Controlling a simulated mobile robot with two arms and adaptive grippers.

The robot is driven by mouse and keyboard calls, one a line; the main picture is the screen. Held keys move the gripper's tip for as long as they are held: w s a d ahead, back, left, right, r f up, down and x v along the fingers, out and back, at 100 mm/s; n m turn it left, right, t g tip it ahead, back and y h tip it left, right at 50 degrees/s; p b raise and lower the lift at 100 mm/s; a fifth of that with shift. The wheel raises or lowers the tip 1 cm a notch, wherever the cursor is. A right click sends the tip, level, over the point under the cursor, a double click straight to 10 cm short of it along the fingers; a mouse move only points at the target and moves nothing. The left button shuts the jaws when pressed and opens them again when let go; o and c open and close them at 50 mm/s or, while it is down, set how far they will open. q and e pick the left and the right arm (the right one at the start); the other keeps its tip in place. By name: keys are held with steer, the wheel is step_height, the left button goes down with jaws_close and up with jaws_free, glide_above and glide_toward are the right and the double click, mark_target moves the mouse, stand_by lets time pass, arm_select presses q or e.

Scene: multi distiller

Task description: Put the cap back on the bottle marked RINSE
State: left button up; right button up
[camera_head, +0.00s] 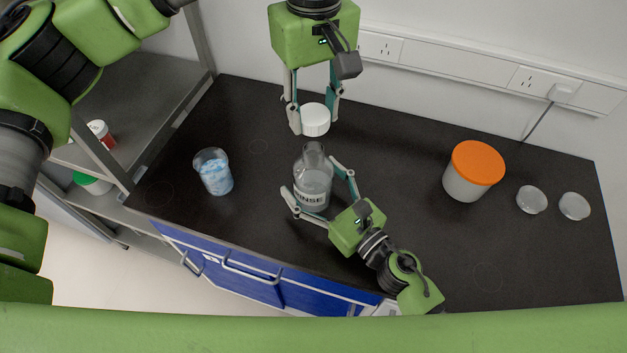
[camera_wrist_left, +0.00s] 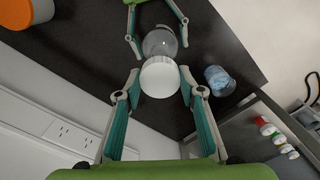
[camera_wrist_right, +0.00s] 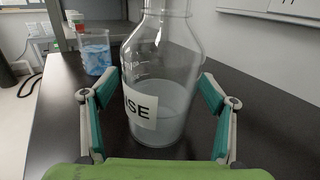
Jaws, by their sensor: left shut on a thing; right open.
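The clear glass bottle marked RINSE (camera_head: 313,178) stands upright and uncapped on the dark bench, part filled with a cloudy liquid. It also shows in the right wrist view (camera_wrist_right: 160,90). The white cap (camera_head: 316,120) is held by my left gripper (camera_head: 314,124), which is shut on it above and slightly behind the bottle's mouth in the head view. In the left wrist view the cap (camera_wrist_left: 159,78) overlaps part of the bottle (camera_wrist_left: 160,42). My right gripper (camera_head: 318,180) is open, with one finger on each side of the bottle; contact is not clear.
A beaker with blue-white contents (camera_head: 214,172) stands left of the bottle. A tub with an orange lid (camera_head: 476,170) and two small clear dishes (camera_head: 531,199) are at the right. A grey shelf (camera_head: 140,105) borders the bench's left side. Bench between bottle and tub is clear.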

mark_target(313, 149)
steer(key=c, duration=1.7)
arm_select(q)
steer(key=shift+f, duration=2.5)
steer(key=shift+f, duration=0.1)
steer(key=shift+f, duration=0.8)
steer(key=shift+f, duration=0.55)
